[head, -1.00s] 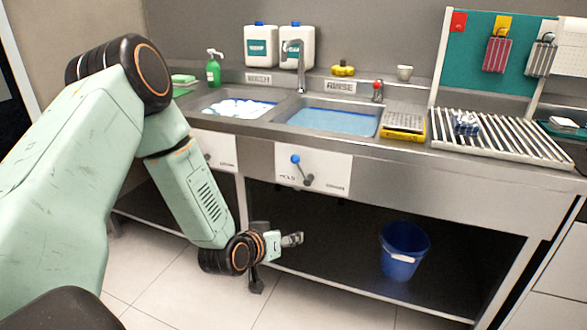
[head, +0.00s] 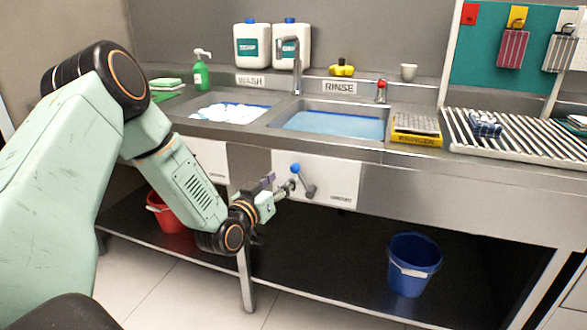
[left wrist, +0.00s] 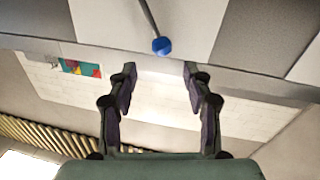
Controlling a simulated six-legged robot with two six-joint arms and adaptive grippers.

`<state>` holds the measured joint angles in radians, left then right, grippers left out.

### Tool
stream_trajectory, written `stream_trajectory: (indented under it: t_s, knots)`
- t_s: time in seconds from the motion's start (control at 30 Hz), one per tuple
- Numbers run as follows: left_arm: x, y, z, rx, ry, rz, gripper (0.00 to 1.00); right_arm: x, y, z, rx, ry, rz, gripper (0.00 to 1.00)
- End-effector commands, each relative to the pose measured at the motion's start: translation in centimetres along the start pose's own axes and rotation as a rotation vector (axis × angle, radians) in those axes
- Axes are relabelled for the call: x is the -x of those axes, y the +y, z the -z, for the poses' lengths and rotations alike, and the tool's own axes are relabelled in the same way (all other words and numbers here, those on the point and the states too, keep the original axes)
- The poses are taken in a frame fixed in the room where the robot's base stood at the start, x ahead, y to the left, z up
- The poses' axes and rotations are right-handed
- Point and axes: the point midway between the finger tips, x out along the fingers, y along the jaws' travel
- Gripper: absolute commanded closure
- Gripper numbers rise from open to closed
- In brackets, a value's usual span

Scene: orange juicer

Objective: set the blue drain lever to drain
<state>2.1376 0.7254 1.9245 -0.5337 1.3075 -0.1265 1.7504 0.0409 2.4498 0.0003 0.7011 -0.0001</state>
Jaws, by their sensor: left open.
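The blue-knobbed drain lever (head: 296,169) is on the white panel (head: 336,180) under the rinse basin. Its grey arm slants from the blue knob at upper left down to a dark pivot at lower right. My left gripper (head: 289,187) is open and empty, just left of and slightly below the knob in the head view. In the left wrist view the blue knob (left wrist: 162,46) shows ahead of the two open fingers (left wrist: 160,88), between their lines and apart from them. The panel's small lettering is partly hidden and too small to read. My right gripper is not in view.
The rinse basin (head: 335,123) holds blue water; the wash basin (head: 228,112) holds white suds. A red bucket (head: 170,214) and a blue bucket (head: 413,265) stand on the dark lower shelf. A table leg (head: 246,280) stands below my left forearm.

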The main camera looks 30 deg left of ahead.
Motion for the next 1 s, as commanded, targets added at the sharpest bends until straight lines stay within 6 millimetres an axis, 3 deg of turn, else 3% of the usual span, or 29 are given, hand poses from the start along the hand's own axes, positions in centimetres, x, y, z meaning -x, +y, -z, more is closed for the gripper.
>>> stream_trajectory:
  t_s: [0.3, 0.5, 0.83, 1.0]
  knots:
    - [-4.7, 0.3, -0.3, -0.003, -0.001, -0.003, 0.50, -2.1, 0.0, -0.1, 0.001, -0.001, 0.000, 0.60]
    - [-6.7, 0.2, -0.3, 0.000, -0.003, -0.002, 0.50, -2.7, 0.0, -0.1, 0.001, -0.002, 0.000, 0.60]
    - [-7.3, 0.0, -0.1, 0.002, -0.003, -0.001, 0.50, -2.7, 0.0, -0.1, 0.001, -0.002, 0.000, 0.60]
    - [-7.3, -0.1, -0.1, 0.002, -0.003, -0.001, 0.62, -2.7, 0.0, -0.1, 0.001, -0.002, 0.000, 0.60]
